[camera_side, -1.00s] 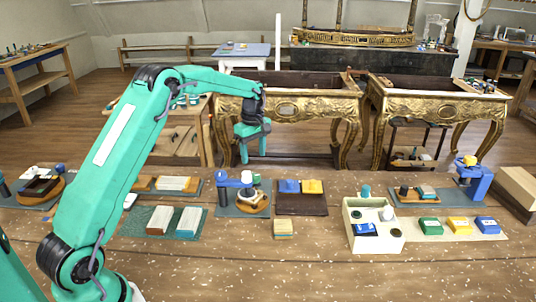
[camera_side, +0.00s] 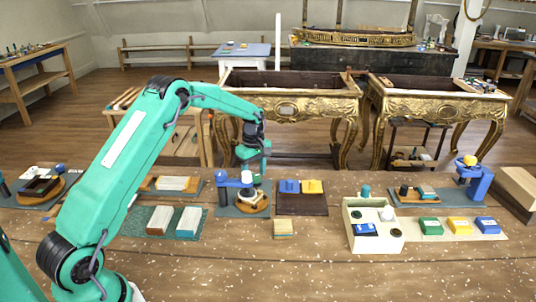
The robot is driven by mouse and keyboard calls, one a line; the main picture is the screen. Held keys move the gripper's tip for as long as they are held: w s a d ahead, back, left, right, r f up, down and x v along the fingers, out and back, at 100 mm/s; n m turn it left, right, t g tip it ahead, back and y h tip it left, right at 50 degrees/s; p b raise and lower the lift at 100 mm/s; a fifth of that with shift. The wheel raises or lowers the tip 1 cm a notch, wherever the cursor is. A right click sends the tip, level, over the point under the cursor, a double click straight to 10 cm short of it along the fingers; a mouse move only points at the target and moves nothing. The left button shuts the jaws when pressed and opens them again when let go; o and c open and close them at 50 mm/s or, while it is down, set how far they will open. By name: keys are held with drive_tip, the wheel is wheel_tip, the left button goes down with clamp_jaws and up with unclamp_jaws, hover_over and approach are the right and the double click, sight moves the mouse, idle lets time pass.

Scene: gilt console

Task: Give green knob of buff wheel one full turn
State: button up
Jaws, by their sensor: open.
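The buff wheel appears to be the round tan disc (camera_side: 254,206) with a pale hub, set on a dark grey mat at the middle of the bench. A blue post with a ball (camera_side: 222,175) stands at its left, and a pale knob (camera_side: 247,177) rises above it. I cannot make out a green knob on this wheel; my own green gripper is close behind it in the picture. My gripper (camera_side: 254,171) points down, just above the wheel's far side, open. I see nothing held between its fingers; whether it touches anything is unclear.
A dark tray (camera_side: 302,204) with blue and yellow blocks lies just right of the wheel. A small wooden block (camera_side: 284,228) lies in front. A cream box (camera_side: 353,236) with a teal knob (camera_side: 366,191) stands further right. The bench's front is mostly clear.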

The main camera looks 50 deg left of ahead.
drive_tip(key=shift+f, duration=0.15)
drive_tip(key=c, duration=1)
drive_tip(key=shift+o, duration=0.2)
drive_tip(key=shift+m, duration=0.5)
drive_tip(key=m, duration=0.3)
drive_tip(key=shift+m, duration=0.4)
drive_tip(key=m, duration=0.5)
drive_tip(key=shift+w, duration=0.1)
drive_tip(key=m, duration=0.7)
drive_tip(key=shift+d+m, duration=0.15)
drive_tip(key=shift+m, duration=0.15)
drive_tip(key=m, duration=0.6)
